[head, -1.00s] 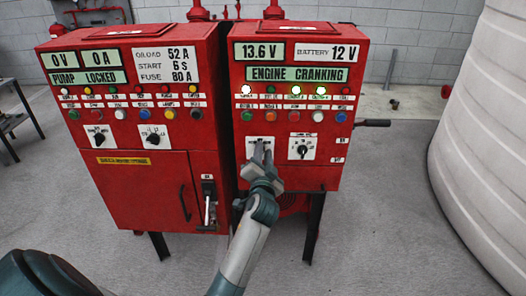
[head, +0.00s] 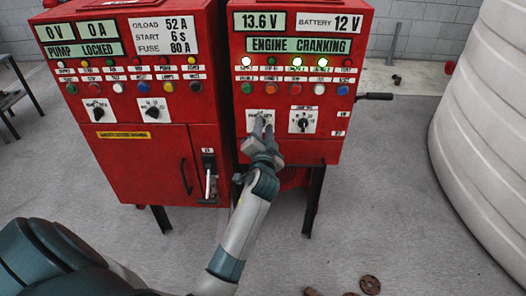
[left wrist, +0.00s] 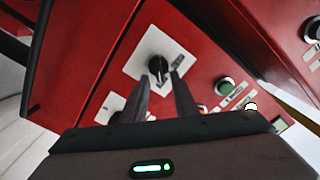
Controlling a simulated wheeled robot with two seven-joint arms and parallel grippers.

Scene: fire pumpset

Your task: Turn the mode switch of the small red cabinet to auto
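The small red cabinet (head: 290,155) is the right one in the head view and shows "ENGINE CRANKING". Its left white switch plate (head: 250,126) is partly covered by my left gripper (head: 262,122). In the left wrist view, the black knob of the mode switch (left wrist: 158,66) points along the gap between the two fingers of my left gripper (left wrist: 161,80). The fingers are apart, one on each side of the knob's near end. I cannot tell whether they touch it. The knob's setting labels are too small to read. My right gripper is not in view.
A second switch (head: 303,122) sits right of it, with coloured buttons (head: 296,89) above. The larger red cabinet (head: 150,155) stands on the left. A white ribbed tank (head: 485,150) is on the right. Brown round parts (head: 369,285) lie on the floor.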

